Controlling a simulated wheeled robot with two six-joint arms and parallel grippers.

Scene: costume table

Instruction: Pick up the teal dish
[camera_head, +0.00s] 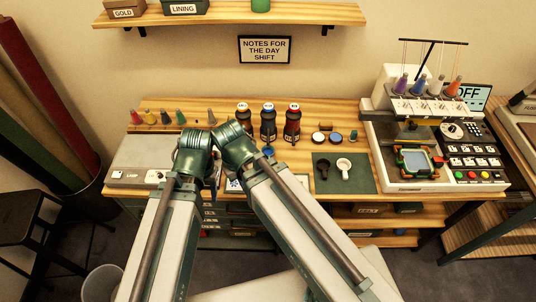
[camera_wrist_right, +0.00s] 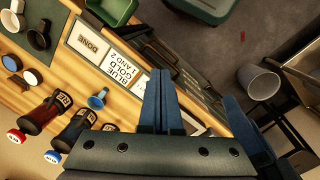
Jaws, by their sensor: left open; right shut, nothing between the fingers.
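I cannot make out a teal dish for sure. A small round blue item (camera_head: 268,151) sits in front of the dark bottles; it shows beside them in the right wrist view (camera_wrist_right: 97,98) too. A green open tray (camera_wrist_right: 112,10) is at the top edge of the right wrist view; I cannot tell if it is the dish.
Dark bottles (camera_head: 268,122) stand behind my arms. A green mat (camera_head: 329,182) holds a black cup (camera_head: 323,168) and a white cup (camera_head: 344,166). An embroidery machine (camera_head: 408,150) stands at the right, a grey lamp-marked box (camera_head: 130,160) at the left.

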